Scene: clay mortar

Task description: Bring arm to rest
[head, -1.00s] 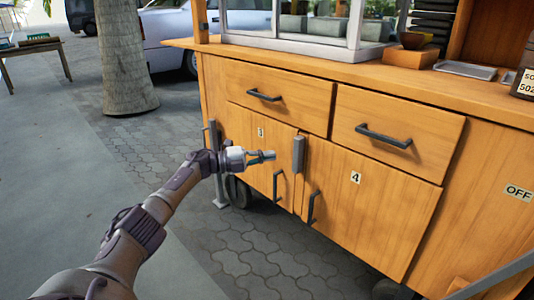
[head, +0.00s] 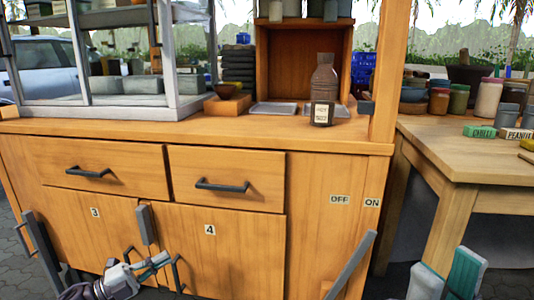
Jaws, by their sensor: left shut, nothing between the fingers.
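My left gripper (head: 155,262) is low in the head view, in front of the wooden cart's doors. Its fingers are shut and hold nothing. It overlaps the lower handles of door 3 (head: 80,225) and door 4 (head: 225,255); I cannot tell whether it touches them. Both doors look closed. My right gripper (head: 452,268) shows at the bottom right edge, with a grey finger and a teal finger standing apart. Nothing shows between them. The rest of that arm is out of the frame.
The cart's counter (head: 300,135) carries a brown bottle (head: 324,85), shallow trays and a bowl. A grey lever (head: 350,265) slants up below the OFF and ON labels. A side table (head: 470,150) with jars stands at the right. Paving lies open between cart and table.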

